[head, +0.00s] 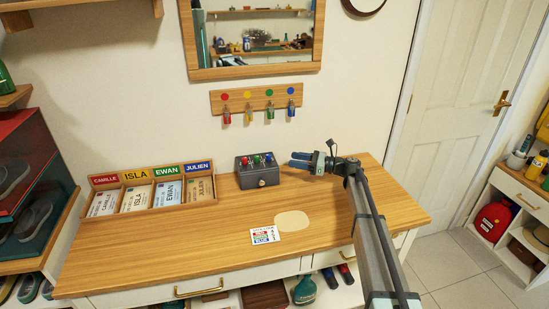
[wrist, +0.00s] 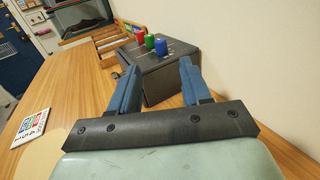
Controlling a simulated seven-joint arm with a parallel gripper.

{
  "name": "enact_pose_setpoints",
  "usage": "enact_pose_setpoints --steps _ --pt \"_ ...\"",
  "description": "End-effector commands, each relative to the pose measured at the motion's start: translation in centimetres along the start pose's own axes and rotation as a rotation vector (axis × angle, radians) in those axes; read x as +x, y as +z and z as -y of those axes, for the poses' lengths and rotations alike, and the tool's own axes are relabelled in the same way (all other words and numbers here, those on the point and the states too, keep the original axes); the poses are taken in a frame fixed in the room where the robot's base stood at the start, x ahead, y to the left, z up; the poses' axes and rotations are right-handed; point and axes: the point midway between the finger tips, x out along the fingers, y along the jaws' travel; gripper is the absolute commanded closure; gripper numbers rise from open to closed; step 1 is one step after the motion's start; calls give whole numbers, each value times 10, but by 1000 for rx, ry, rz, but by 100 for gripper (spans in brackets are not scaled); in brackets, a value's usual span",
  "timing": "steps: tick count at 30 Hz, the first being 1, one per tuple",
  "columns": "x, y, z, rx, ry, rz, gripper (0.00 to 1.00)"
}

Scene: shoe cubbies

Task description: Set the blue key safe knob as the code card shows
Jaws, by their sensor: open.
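The dark grey key safe (head: 257,178) stands on the wooden table against the wall and also fills the top middle of the wrist view (wrist: 165,65). Its sloped top carries a red knob (wrist: 139,29), a green knob (wrist: 149,41) and the blue knob (wrist: 161,47), which is nearest my gripper. The knob settings are too small to read.
A wooden tray (head: 168,202) with several name cards stands left of the safe. A rack (head: 256,98) with several coloured key tags hangs on the wall above. A pale oval patch (head: 292,221) lies right of the card. The table's front and right are clear.

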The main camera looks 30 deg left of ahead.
Motion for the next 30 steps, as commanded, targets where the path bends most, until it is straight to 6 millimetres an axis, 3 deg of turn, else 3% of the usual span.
enact_pose_setpoints --steps 6,15,30 --pt "40 0 0 -1 0 1 52" --pt "79 0 1 -2 -2 1 52" --pt "91 0 0 -2 -3 1 52"
